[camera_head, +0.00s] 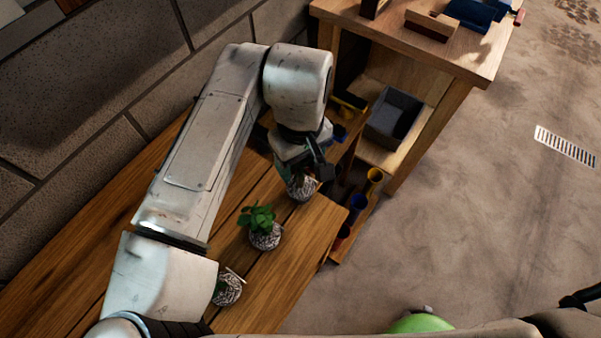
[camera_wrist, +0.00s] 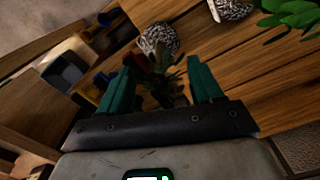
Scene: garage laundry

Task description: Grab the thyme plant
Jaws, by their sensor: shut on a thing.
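The thyme plant, thin dark-green sprigs in a black-and-white patterned round pot (camera_head: 301,189), is at the far end of the wooden table in the head view. My gripper (camera_head: 308,166) is above the pot and hides most of its foliage. In the wrist view the sprigs (camera_wrist: 164,82) lie between the two teal fingers of my gripper (camera_wrist: 163,76), which is shut on the plant. The pot shows beyond the fingertips. I cannot tell whether it touches the table.
A broad-leaved plant (camera_head: 263,222) in a similar pot stands nearby on the table (camera_head: 296,262). Another patterned pot (camera_head: 230,289) is partly behind my arm. A shelf unit (camera_head: 425,52) with a grey bin (camera_head: 393,117) and coloured cups (camera_head: 374,178) stands beyond the table end.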

